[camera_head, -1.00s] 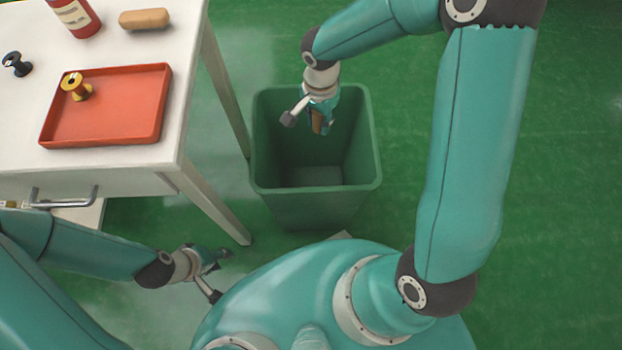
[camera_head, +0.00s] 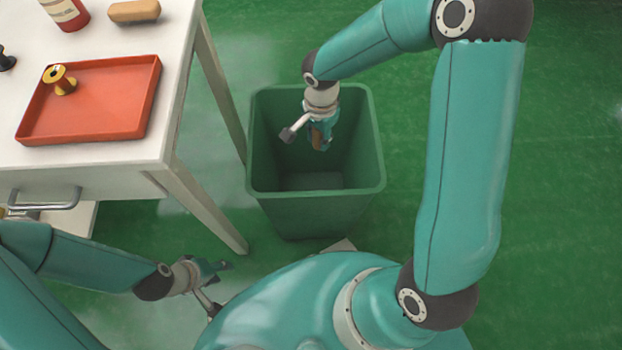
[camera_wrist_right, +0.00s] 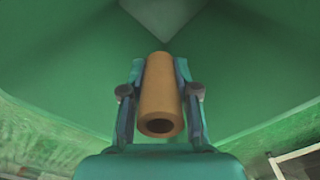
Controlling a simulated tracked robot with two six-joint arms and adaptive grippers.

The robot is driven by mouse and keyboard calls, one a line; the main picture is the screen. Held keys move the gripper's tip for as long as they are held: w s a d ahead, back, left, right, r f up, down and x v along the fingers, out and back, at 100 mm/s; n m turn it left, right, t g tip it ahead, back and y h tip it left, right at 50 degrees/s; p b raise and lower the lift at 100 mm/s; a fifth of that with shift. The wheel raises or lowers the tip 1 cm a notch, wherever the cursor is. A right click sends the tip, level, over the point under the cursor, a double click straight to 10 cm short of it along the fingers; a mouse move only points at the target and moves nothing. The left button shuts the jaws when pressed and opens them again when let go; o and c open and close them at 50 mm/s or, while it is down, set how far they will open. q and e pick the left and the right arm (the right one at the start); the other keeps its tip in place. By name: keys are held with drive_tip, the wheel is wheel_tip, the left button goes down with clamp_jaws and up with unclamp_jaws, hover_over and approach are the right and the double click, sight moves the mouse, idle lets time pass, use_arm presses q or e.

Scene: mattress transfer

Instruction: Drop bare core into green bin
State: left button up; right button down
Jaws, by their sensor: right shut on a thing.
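The bare core is a plain brown hollow tube (camera_wrist_right: 160,95), seen between the fingers in the right wrist view. My right gripper (camera_head: 320,143) is shut on it and hangs inside the mouth of the green bin (camera_head: 320,218), above its floor. The bin's inner walls fill most of the right wrist view (camera_wrist_right: 60,70). The bin stands on the floor to the right of the table and looks empty in the head view. My left gripper (camera_head: 218,285) is low at the left near my body, with its fingers apart and nothing visible between them.
A white table (camera_head: 100,170) with a drawer handle (camera_head: 45,200) stands at left. The green floor at right is clear.

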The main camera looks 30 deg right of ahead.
drive_tip(key=c, duration=0.8)
unclamp_jaws()
drive_tip(key=shift+r, duration=0.1)
wheel_tip(320, 180, up, 12)
drive_tip(key=shift+f, duration=0.1)
